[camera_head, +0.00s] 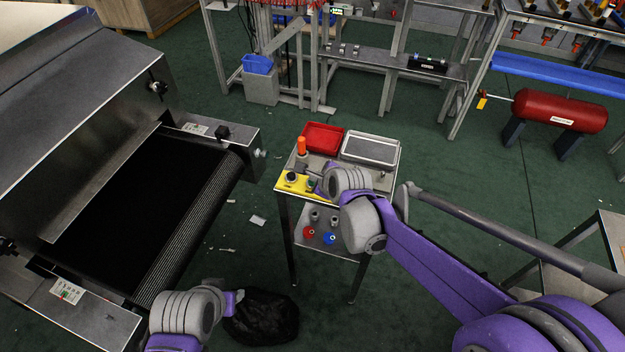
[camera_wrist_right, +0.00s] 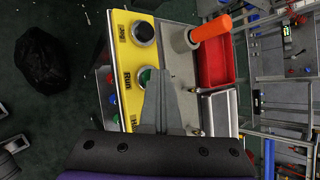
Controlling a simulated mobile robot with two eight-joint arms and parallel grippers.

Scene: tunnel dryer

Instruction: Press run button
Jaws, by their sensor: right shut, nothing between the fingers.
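A yellow control box (camera_head: 293,183) sits on the front left corner of a small metal stand. In the right wrist view, the box (camera_wrist_right: 128,65) has a green button (camera_wrist_right: 145,75) beside the label "Run" and a dark round button (camera_wrist_right: 143,32) beside another label. My right gripper (camera_wrist_right: 160,72) is shut and empty. Its tips overlap the green button's edge in this view; I cannot tell whether they touch it. In the head view, the right gripper (camera_head: 316,183) is at the box's right end. My left gripper (camera_head: 236,298) is low, beside the conveyor, its fingers unclear.
An orange-topped post (camera_head: 301,146) stands behind the box. A red tray (camera_head: 322,138) and a grey tray (camera_head: 370,151) are at the stand's back. The dryer's black conveyor (camera_head: 140,205) is at left. A black bag (camera_head: 262,318) lies on the floor.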

